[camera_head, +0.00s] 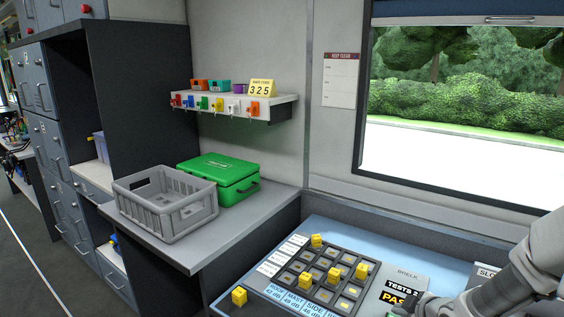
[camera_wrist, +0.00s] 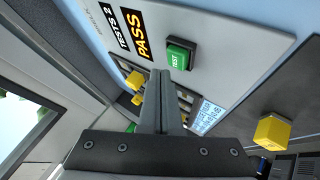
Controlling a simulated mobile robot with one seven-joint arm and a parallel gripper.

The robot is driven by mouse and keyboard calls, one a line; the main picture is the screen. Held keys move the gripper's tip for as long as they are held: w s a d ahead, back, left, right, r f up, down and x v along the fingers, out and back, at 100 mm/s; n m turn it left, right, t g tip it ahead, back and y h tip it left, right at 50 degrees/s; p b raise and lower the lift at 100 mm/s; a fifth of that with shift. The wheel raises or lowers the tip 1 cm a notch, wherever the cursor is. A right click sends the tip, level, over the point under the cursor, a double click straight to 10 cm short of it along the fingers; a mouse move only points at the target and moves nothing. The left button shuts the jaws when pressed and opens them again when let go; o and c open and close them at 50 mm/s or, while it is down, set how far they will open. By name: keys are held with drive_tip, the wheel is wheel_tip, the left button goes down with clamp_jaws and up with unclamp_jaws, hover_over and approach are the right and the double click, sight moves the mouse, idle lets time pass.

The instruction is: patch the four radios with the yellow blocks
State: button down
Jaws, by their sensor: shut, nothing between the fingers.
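Several yellow blocks stand in the dark patch grid (camera_head: 323,292) on the light-blue console. One is at the back left (camera_head: 317,241), one at the right (camera_head: 361,271), and others are at the middle (camera_head: 333,276) and front left (camera_head: 305,281). One more yellow block (camera_head: 239,296) stands off the grid at the front left. The display (camera_head: 393,294) reads "TESTS 2" and "PASS". My gripper (camera_wrist: 160,75) is shut and empty, close to the green TEST button (camera_wrist: 181,54). Its fingers hide part of the grid in the wrist view.
A grey crate (camera_head: 166,225) and a green case (camera_head: 243,187) stand on the side counter (camera_head: 154,245). A shelf (camera_head: 280,99) with coloured tags is on the wall. Label cards border the grid. My arm covers the console's right side.

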wheel_tip(320, 180, up, 6)
drive_tip(key=p, duration=0.4)
drive_tip(key=shift+f+p, duration=0.25)
drive_tip(key=shift+p, duration=0.15)
